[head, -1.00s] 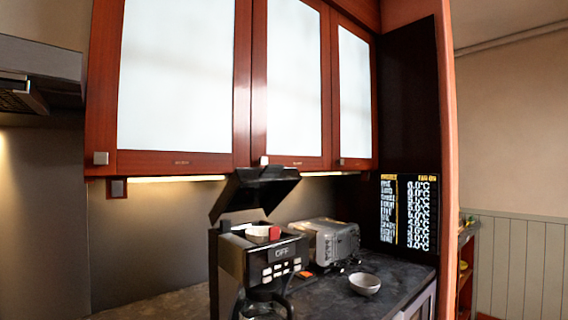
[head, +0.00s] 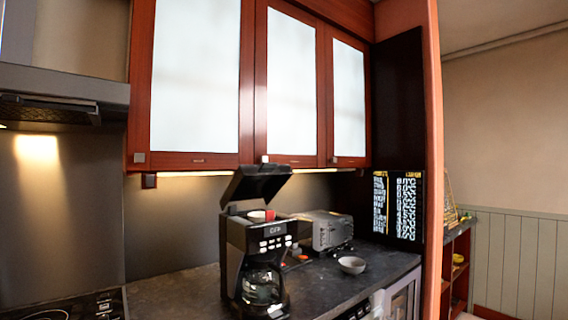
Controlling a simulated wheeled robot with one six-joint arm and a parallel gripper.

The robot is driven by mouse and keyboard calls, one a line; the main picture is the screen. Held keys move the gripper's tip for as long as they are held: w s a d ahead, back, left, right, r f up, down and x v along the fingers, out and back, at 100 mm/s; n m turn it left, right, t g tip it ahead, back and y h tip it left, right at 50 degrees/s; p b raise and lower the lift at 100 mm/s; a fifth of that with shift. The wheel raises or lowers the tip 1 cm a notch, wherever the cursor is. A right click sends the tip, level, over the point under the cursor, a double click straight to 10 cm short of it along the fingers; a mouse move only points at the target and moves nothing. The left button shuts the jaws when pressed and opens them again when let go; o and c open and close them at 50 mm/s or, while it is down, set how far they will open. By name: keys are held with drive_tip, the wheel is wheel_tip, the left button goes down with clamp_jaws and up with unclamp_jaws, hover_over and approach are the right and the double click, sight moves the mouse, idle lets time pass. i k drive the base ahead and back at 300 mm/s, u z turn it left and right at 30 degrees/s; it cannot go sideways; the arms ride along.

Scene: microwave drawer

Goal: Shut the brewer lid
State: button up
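The black coffee brewer (head: 236,247) stands on the dark counter, a little left of the middle of the head view. Its lid (head: 256,184) is open, tilted up at the back, with its upper edge close below the wall cabinets. A red and white part (head: 262,215) shows in the open top. The glass carafe (head: 263,287) sits in the lower part of the brewer. My gripper is not in the head view.
A grey toaster-like appliance (head: 326,230) and a small grey bowl (head: 352,265) stand right of the brewer. A cooktop (head: 70,308) lies at the left under a range hood (head: 55,95). Cabinets (head: 292,85) hang above. Bare counter (head: 175,293) lies left of the brewer.

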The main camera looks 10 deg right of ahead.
sight(264, 180)
drive_tip(key=z, duration=1.45)
drive_tip(key=i, duration=1.2)
drive_tip(key=u, duration=1.8)
